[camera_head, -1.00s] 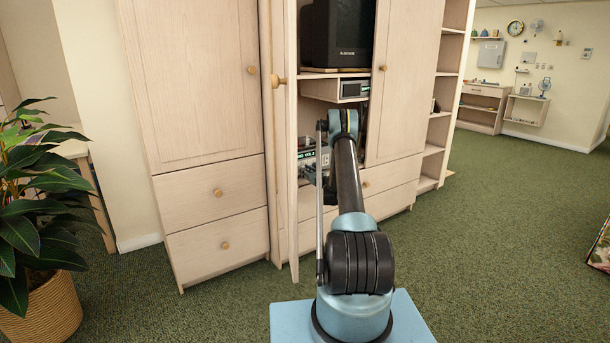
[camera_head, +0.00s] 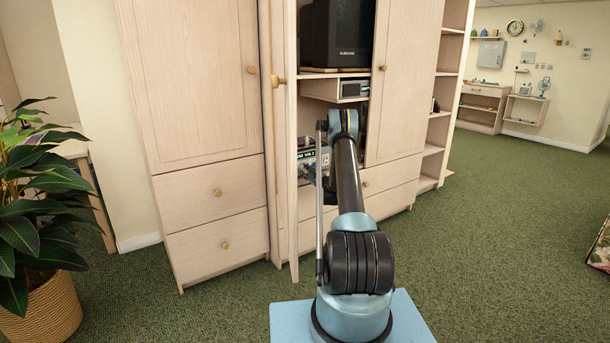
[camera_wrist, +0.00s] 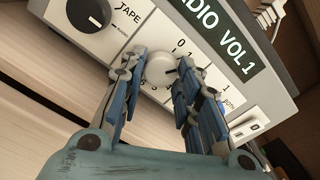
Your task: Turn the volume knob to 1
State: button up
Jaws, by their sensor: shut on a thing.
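The radio unit (camera_wrist: 205,60) is a light grey box, tilted in the wrist view. Its dark green display (camera_wrist: 228,48) reads "RADIO VOL 1". The round white volume knob (camera_wrist: 160,69) sits on its front among printed numbers, with a dark mark towards its right side. My gripper (camera_wrist: 162,72) has its blue-padded fingers on either side of this knob, shut on it. Part of the dial's numbers is hidden behind the fingers. In the head view the radio (camera_head: 308,157) shows small inside the cabinet, partly hidden by my arm.
A black "TAPE" selector knob (camera_wrist: 88,14) is left of the volume knob. A white button (camera_wrist: 252,124) is at the lower right. In the head view an open cabinet door (camera_head: 285,150) stands left of my arm. A television (camera_head: 338,35) sits above.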

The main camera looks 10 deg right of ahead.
dwell(0.4)
jog(key=o, duration=1.1)
jog(key=v, duration=1.2)
jog(key=shift+f, duration=0.1)
